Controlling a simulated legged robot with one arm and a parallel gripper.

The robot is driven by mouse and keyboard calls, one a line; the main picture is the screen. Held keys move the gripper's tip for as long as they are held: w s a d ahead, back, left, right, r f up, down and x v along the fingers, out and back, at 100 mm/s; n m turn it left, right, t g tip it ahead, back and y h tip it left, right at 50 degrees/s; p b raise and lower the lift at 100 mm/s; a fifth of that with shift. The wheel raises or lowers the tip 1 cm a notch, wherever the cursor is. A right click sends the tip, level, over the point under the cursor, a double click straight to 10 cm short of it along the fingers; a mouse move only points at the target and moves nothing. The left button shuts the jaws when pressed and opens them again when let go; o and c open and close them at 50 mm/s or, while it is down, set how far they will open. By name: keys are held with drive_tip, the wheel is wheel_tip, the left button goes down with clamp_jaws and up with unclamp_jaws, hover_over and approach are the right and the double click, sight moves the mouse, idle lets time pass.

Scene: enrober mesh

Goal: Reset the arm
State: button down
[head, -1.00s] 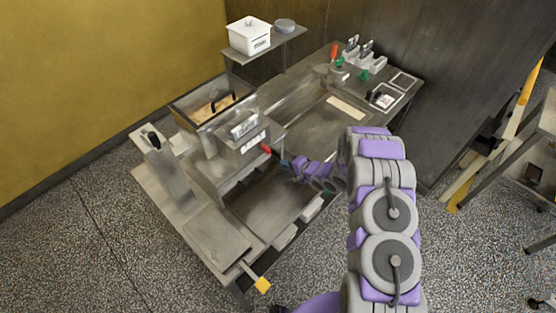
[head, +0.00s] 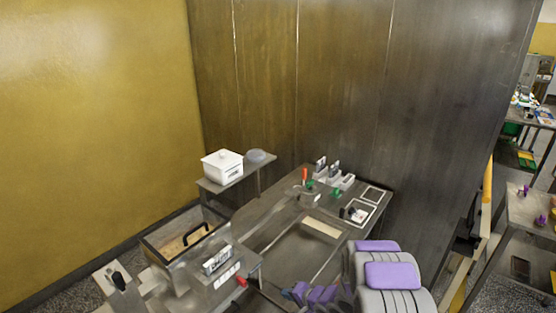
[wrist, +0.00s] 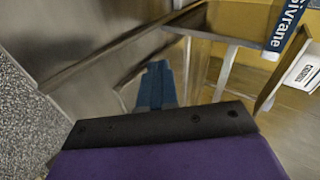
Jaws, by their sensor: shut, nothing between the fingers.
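My gripper (wrist: 156,80) shows in the wrist view as blue fingers beyond a dark bar and a purple wrist part. The fingers are together with nothing between them. They point toward a metal surface; I cannot tell whether they touch it. In the head view, my grey and purple arm reaches from the lower right over the metal bench (head: 265,225). Its far purple links lie beside the machine with a red knob (head: 222,280). The fingertips are not clear in that view.
A tray with a black handle (head: 195,235) is at left. Small holders and a red-handled tool (head: 304,176) stand at the back. A blue sign (wrist: 290,22) is near the gripper. A dark wall panel (head: 330,90) rises behind.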

drive_tip(key=s+d+r+n+g+h+b, duration=0.1)
drive_tip(key=s+d+r+h+b, duration=0.1)
drive_tip(key=s+d+r+h, duration=0.45)
drive_tip(key=s+d+r+n+g+h+b, duration=0.1)
drive_tip(key=s+d+r+n+h+b, duration=0.2)
drive_tip(key=d+r, duration=0.65)
drive_tip(key=s+a+r+n+g+b, duration=0.1)
drive_tip(key=s+a+g, duration=0.1)
drive_tip(key=s, duration=1)
drive_tip(key=s+a+r+n+g+y+b, duration=0.1)
drive_tip(key=s+a+r+g+b, duration=0.1)
drive_tip(key=s, duration=1)
drive_tip(key=s+a+r+n+g+b, duration=0.1)
drive_tip(key=s+a+r+g, duration=0.1)
drive_tip(key=s, duration=1)
drive_tip(key=shift+a+r+g, duration=0.2)
drive_tip(key=shift+a+g, duration=0.05)
drive_tip(key=shift+g, duration=0.45)
drive_tip(key=shift+a+y, duration=0.25)
drive_tip(key=shift+a, duration=0.05)
